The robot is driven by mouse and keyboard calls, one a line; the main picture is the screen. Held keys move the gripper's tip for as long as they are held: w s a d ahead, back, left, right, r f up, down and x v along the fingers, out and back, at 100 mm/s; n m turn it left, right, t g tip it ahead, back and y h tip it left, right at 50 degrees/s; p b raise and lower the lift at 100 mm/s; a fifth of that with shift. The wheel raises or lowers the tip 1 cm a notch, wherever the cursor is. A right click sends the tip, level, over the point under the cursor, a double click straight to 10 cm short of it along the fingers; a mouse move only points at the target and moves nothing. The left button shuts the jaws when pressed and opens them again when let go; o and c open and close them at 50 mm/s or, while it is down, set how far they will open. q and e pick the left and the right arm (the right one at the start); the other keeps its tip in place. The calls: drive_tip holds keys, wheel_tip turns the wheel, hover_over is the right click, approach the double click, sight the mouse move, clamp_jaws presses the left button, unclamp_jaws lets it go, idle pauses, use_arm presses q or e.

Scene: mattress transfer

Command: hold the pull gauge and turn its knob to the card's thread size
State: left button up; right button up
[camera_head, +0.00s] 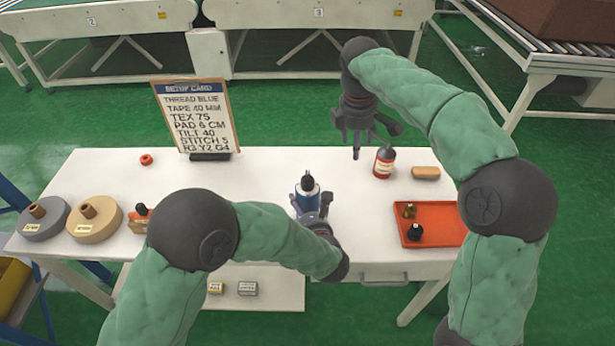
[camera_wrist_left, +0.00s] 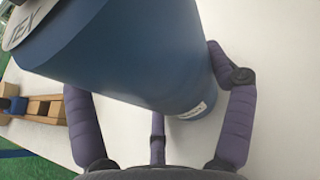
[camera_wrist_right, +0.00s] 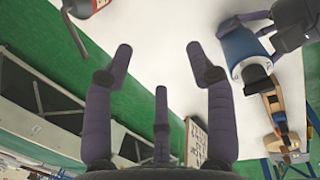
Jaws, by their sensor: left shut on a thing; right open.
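The pull gauge (camera_head: 306,199), a blue cylinder with a black knob (camera_head: 308,183) on top, stands upright at the middle of the white table. My left gripper (camera_head: 312,209) is shut around its body; the left wrist view shows the gauge (camera_wrist_left: 130,55) between the fingers, with part of a "TEX" marking on its grey top. The dial setting cannot be read. The setup card (camera_head: 196,117) stands at the back left and reads TEX 75. My right gripper (camera_head: 358,130) is open and empty, above the table's back edge, apart from the gauge; the gauge (camera_wrist_right: 240,47) also shows in its wrist view.
An orange tray (camera_head: 431,238) holds small knob-like pieces. The table around the gauge is clear.

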wheel_tip(320, 180, up, 6)
drive_tip(key=n+g+y, duration=0.1)
hover_over(307, 175)
wheel_tip(307, 175, down, 12)
clamp_jaws()
